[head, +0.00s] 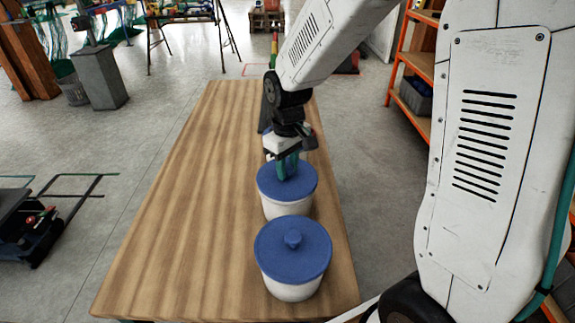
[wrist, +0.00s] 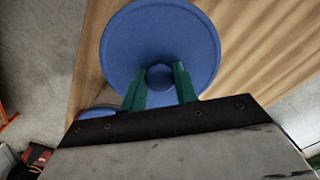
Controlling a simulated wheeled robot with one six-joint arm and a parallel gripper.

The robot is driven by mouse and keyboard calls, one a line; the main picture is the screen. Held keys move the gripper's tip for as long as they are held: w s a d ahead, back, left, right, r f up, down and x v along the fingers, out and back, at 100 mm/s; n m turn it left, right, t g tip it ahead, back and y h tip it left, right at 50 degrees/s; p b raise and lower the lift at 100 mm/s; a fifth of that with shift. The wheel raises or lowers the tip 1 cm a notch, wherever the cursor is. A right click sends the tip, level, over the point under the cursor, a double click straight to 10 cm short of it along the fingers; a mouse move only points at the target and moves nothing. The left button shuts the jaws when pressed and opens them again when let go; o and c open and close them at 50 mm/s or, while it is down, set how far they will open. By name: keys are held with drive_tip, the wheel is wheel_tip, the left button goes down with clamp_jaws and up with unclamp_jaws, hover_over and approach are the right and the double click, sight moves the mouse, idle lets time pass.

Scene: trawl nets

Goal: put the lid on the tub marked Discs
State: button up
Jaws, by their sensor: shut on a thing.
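A blue round lid (head: 300,193) is at the far white tub (head: 287,209), level and over its mouth; I cannot tell whether it rests fully on the rim. My gripper (head: 287,172) points down with its green fingers shut on this lid's knob. In the wrist view the fingers (wrist: 160,82) close on the knob, and the lid (wrist: 160,30) fills the upper middle. A near white tub (head: 292,288) has another blue knobbed lid (head: 292,262) on it. No Discs marking shows on either tub.
The wooden table (head: 190,200) is bare to the left of the tubs. The two tubs stand close together near its right edge. An orange shelf (head: 415,65) stands to the right, and a grey post (head: 98,78) stands on the floor at left.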

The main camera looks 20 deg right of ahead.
drive_tip(key=o, duration=1.5)
drive_tip(key=shift+r, duration=0.15)
drive_tip(key=shift+r, duration=3.4)
clamp_jaws()
drive_tip(key=shift+f, duration=0.45)
